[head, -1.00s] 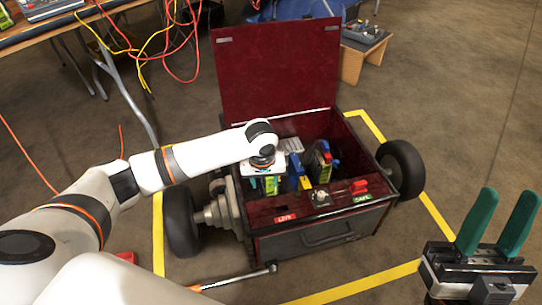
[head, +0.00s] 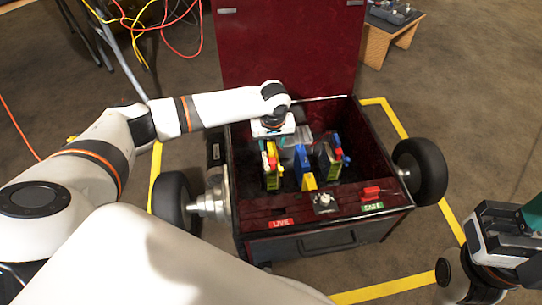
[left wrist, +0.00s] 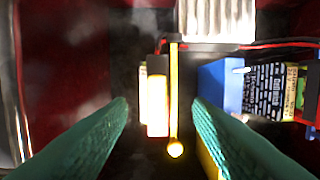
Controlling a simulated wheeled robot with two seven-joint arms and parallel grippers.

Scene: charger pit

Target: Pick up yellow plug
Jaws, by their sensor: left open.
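My left gripper (head: 271,145) is open, over the left part of the dark red box (head: 320,240). Its teal fingers stand apart in the left wrist view (left wrist: 160,108). Between them is a narrow yellow piece (left wrist: 174,100) with a rounded near end, beside a bright yellow-white block (left wrist: 157,105). I take the narrow piece for the yellow plug, though I cannot be sure; neither finger clearly touches it. Another yellow piece (head: 308,181) sits before a blue block (head: 302,160). My right gripper (head: 530,215) is cut off at the right edge.
The box's lid (head: 290,50) stands open behind. A blue-sided block (left wrist: 218,85) is close to the right-hand finger in the wrist view. Coloured parts (head: 330,155) stand further right inside. A red switch (head: 371,191) and a knob (head: 324,201) are on the front panel.

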